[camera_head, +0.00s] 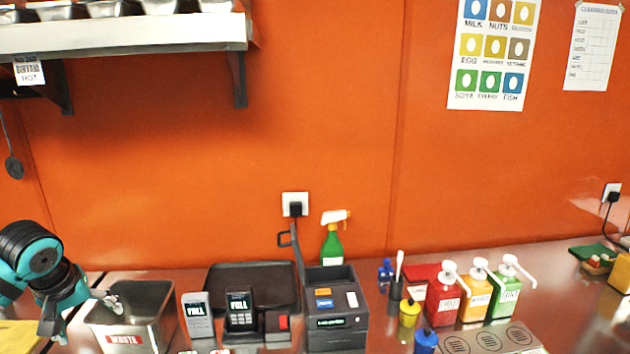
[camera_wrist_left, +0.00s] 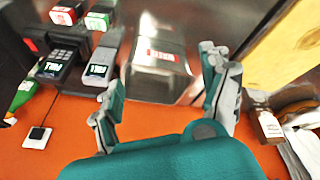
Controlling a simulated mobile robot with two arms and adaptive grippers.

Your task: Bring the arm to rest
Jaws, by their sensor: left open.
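My left arm comes in from the left in the head view, and its teal and grey gripper (camera_head: 82,316) is open beside the left side of the metal waste bin (camera_head: 140,332). In the left wrist view the two fingers of the gripper (camera_wrist_left: 160,68) are spread wide, with nothing between their tips. The bin with its red label (camera_wrist_left: 163,56) shows beyond them. I cannot tell whether a finger touches the bin's rim. My right gripper is in neither view.
Right of the bin stand a card terminal (camera_head: 197,316), a black tray (camera_head: 251,275) and a dark label printer (camera_head: 336,320). A green spray bottle (camera_head: 333,240) and red, yellow and green pump bottles (camera_head: 443,301) stand farther right. A steel shelf (camera_head: 125,34) hangs upper left.

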